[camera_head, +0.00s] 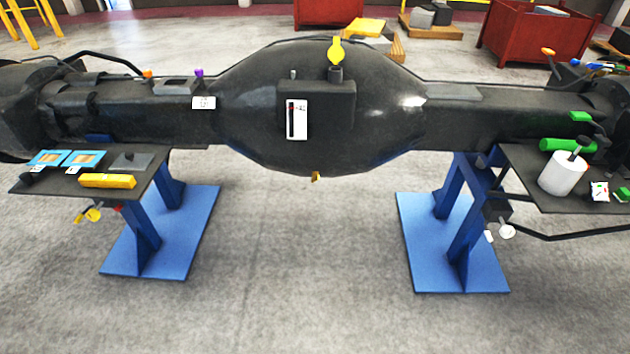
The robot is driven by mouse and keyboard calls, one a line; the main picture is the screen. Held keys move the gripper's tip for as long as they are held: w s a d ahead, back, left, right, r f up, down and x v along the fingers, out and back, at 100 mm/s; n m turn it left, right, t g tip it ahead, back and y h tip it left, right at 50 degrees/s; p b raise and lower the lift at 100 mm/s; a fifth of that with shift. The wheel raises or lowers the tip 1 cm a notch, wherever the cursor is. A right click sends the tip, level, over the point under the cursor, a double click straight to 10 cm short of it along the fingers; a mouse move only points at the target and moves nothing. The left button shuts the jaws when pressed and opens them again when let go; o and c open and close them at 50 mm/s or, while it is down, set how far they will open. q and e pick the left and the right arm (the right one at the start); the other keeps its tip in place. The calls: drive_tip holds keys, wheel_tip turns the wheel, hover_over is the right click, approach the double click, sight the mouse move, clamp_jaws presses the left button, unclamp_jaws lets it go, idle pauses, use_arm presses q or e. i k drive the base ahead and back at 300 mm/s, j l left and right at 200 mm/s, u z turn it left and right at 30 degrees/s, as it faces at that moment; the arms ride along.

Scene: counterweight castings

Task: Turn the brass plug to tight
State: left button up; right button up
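A large black axle housing (250,130) lies across the view with a wide bulge in its middle. A small brass-coloured piece (315,176), which looks like the brass plug, sticks out under the bulge. It is too small to tell how tight it sits. A white gauge plate (297,119) with a dark vertical bar is on the front of the bulge. A yellow cap or handle (336,52) stands on a dark neck at the top. Neither of my grippers is in view.
Blue stands (145,240) and (455,245) hold the axle. The left shelf (140,187) carries blue-framed pads and a yellow block (107,181). The right shelf (535,185) holds a white cylinder (563,174) and a green cylinder (567,145). Floor between the stands is clear.

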sight(315, 175)
drive_tip(key=i+l, duration=0.25)
drive_tip(key=i, duration=0.15)
drive_tip(key=i+l, duration=0.25)
drive_tip(key=i, duration=0.2)
